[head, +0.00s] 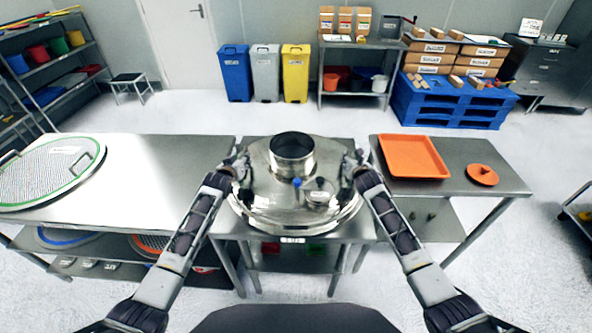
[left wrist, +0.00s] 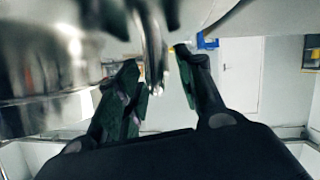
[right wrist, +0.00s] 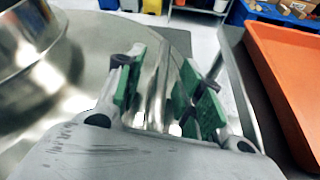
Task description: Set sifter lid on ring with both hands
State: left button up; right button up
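The shiny steel sifter lid (head: 262,190) has a wide open collar (head: 292,153) on top and sits at the centre of the head view. The ring (head: 254,222) shows as a rim under its front edge; I cannot tell whether they touch all round. My left gripper (head: 238,168) is at the lid's left side, fingers open around a curved metal handle (left wrist: 152,50). My right gripper (head: 352,168) is at the lid's right side, fingers open around the other handle (right wrist: 158,85). Gaps show between handles and finger pads.
The sifter stands on a steel stand between a left table (head: 160,165) with a round mesh screen (head: 50,170) and a right table (head: 455,165) with an orange tray (head: 391,158) and an orange disc (head: 483,174). The tray lies close to my right gripper.

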pick_arm(q)
grip_shut()
pick_arm(e)
grip_shut()
dwell(0.4)
pick_arm(q)
jog(key=shift+w+r, duration=0.15)
jog(key=shift+r, duration=0.15)
pick_arm(e)
jog(key=shift+w+r, duration=0.2)
jog(key=shift+r, duration=0.15)
